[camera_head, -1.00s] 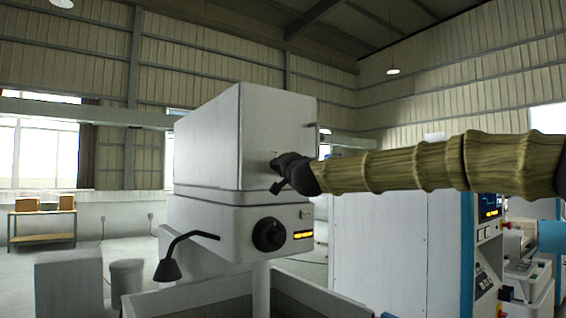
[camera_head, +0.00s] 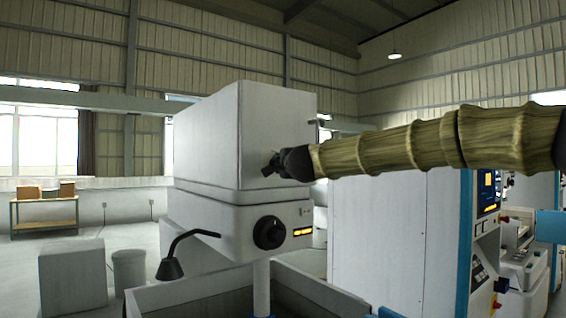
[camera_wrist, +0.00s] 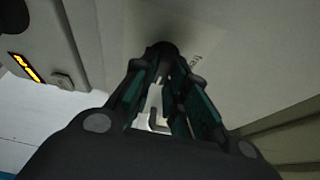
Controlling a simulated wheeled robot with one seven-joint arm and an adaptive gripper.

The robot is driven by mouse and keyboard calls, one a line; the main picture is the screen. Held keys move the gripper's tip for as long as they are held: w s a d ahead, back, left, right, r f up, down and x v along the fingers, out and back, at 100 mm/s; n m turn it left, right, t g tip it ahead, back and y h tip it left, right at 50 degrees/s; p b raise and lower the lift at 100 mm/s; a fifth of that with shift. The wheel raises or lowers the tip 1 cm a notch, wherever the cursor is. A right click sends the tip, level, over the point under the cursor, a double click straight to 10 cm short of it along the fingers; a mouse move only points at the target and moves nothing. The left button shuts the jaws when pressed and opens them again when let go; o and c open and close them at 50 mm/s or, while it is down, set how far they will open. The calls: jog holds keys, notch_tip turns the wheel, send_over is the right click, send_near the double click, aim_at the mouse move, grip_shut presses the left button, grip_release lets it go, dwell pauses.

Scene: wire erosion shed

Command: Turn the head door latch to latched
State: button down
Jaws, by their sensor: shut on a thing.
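The machine head (camera_head: 206,140) is a pale grey box in the middle of the head view. Its door face (camera_head: 278,118) is on the right side and looks closed. My gripper (camera_head: 270,170) reaches in from the right and meets the lower part of this face. In the wrist view, my gripper (camera_wrist: 163,70) has its two dark fingers closed around the dark latch (camera_wrist: 162,48), which stands out from the pale face. Fingers cover most of the latch, so its angle is hard to tell. Part of a printed label shows beside it.
Below the head are a black knob (camera_head: 269,232), an amber display (camera_head: 303,231) and a black lamp (camera_head: 170,268) on a bent arm. An open-topped tank (camera_head: 190,296) lies beneath. A white cabinet with a control panel (camera_head: 487,205) stands at the right.

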jog(key=shift+d+r, duration=0.15)
jog(key=shift+r, duration=0.2)
jog(key=c, duration=1.7)
grip_release()
jog(key=shift+o, duration=1.4)
jog(key=shift+f, duration=0.1)
jog(key=shift+w+f, duration=0.15)
jog(key=v, duration=1.2)
